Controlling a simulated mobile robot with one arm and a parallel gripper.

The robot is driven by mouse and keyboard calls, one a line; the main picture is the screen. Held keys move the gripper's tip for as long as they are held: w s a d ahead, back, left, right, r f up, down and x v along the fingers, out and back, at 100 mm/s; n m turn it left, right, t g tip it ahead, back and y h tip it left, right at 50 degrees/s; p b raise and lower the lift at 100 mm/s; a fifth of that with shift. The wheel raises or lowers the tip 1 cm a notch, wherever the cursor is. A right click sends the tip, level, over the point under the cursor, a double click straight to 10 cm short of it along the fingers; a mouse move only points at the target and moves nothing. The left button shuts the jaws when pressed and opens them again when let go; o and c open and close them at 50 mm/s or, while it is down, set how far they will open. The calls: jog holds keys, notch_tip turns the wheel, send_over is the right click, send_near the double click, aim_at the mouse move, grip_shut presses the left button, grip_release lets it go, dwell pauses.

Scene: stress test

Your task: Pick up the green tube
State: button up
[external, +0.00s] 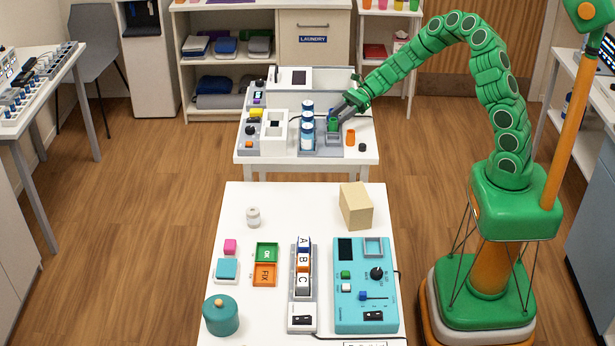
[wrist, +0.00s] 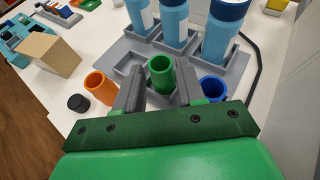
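The green tube (wrist: 161,78) is a small open-topped cylinder standing at the grey rack in the wrist view. It also shows in the external view (external: 332,125), close to my gripper (external: 343,109). In the wrist view my gripper (wrist: 160,88) has its two grey fingers apart, one on each side of the tube. The fingers look open, with a narrow gap beside the tube. The tube's lower part and any contact with the fingers are hard to make out.
Blue-capped bottles (wrist: 174,22) stand in the grey rack (wrist: 117,47) just behind the tube. An orange tube (wrist: 100,88) and a black cap (wrist: 78,102) are at left, and a blue tube (wrist: 212,88) is at right. A tan block (wrist: 48,53) is farther left.

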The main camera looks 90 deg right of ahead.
jog(key=shift+x, duration=1)
jog(key=c, duration=0.7)
jog(key=shift+r, duration=0.2)
